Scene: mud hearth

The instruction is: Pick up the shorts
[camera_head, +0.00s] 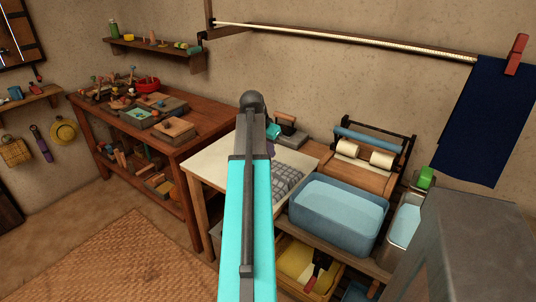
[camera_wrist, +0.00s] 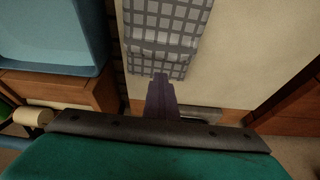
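A folded grey checked cloth (camera_head: 289,182) lies on the pale table top; it also shows in the wrist view (camera_wrist: 165,25). It may be the shorts, but I cannot make out legs or a waistband. A dark navy cloth (camera_head: 484,120) hangs from the rail at the right under a red peg; its shape is not clearly shorts either. In the wrist view, the narrow dark fingers of my gripper (camera_wrist: 160,77) look shut together, with nothing visible between them. Their tips overlap the edge of the checked cloth; I cannot tell if they touch it. My arm hides part of the table.
A blue water tub (camera_head: 338,212) and a wringer with rollers (camera_head: 368,152) stand right of the table. A metal basin (camera_head: 405,222) is farther right. A wooden workbench (camera_head: 135,120) with trays is at the left. A woven mat (camera_head: 125,255) covers open floor.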

